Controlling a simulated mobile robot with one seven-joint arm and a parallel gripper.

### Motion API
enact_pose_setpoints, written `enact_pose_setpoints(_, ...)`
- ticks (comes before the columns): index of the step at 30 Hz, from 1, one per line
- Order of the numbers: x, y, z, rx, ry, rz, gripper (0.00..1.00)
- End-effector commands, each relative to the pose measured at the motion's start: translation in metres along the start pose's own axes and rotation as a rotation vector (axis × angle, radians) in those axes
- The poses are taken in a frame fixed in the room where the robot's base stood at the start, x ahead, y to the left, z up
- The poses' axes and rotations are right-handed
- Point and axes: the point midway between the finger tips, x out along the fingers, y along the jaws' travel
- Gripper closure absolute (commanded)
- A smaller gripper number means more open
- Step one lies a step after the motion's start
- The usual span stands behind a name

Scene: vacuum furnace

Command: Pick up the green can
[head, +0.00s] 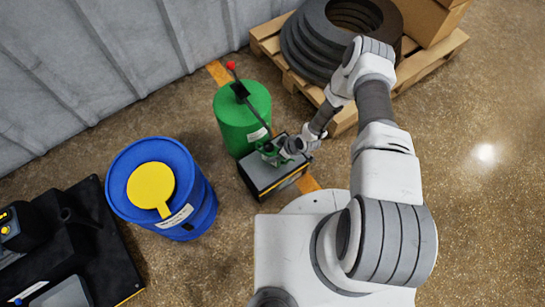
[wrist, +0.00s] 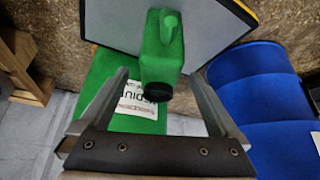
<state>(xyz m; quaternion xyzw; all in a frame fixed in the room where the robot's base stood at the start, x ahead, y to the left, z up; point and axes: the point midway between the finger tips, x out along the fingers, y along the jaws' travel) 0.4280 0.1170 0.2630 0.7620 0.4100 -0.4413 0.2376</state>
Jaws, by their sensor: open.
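The green can (wrist: 162,50) is a small jerry can with a handle and a black cap. It stands on the grey top of a low box (wrist: 105,20). In the head view the can (head: 268,152) is small and partly hidden by my gripper (head: 283,150). In the wrist view my gripper (wrist: 158,78) is open, with one finger to each side of the can's capped end. The fingers look apart from the can. I cannot tell how far the can lies between them in depth.
A green drum (head: 240,118) with a red-tipped pump stands right behind the box (head: 262,178). A blue drum (head: 197,205) with a yellow lid is at the left. A pallet (head: 345,118) bears dark rings (head: 300,50) and cartons (head: 430,20). Floor at the right is clear.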

Motion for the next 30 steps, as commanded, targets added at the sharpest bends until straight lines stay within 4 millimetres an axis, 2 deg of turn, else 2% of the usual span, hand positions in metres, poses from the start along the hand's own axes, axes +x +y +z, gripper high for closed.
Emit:
enact_pose_setpoints(5,0.013,0.000,0.001,0.000,0.001,0.000,0.03)
enact_pose_setpoints(13,0.050,0.000,0.003,0.001,0.001,0.000,0.03)
enact_pose_setpoints(23,0.055,0.000,0.001,0.001,0.000,0.000,0.03)
enact_pose_setpoints(30,0.055,0.000,0.001,0.001,0.000,0.000,0.44)
